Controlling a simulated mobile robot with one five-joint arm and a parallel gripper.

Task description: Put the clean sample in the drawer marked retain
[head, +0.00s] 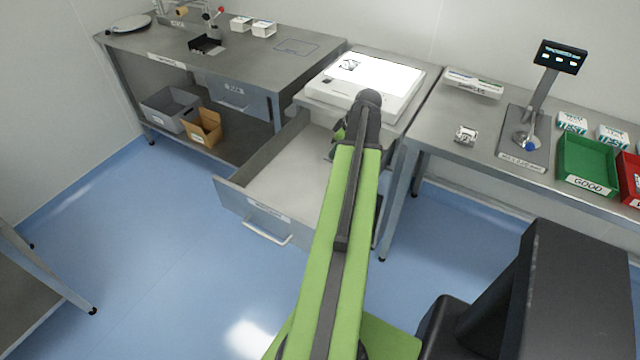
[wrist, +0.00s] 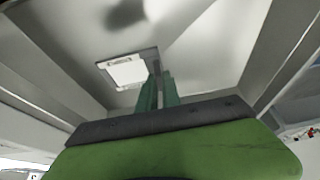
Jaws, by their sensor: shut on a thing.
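An open grey drawer (head: 285,180) is pulled out under the bench, with a white label (head: 268,211) on its front too small to read. My gripper (wrist: 161,78) has green fingers shut on a flat white sample (wrist: 127,71) with a small printed strip at one end. The sample is over the pale drawer floor; I cannot tell whether it touches it. In the head view my gripper (head: 338,140) is at the drawer's back right, mostly hidden by my arm, and the held sample is hidden.
A lit white light box (head: 384,74) stands above the drawer with a small clear piece (head: 349,64) on it. Another small piece (head: 466,134) lies on the right bench, beside a stand (head: 524,146), a green GOOD bin (head: 588,163) and a red bin (head: 630,178). A closed drawer (head: 232,94) is at left.

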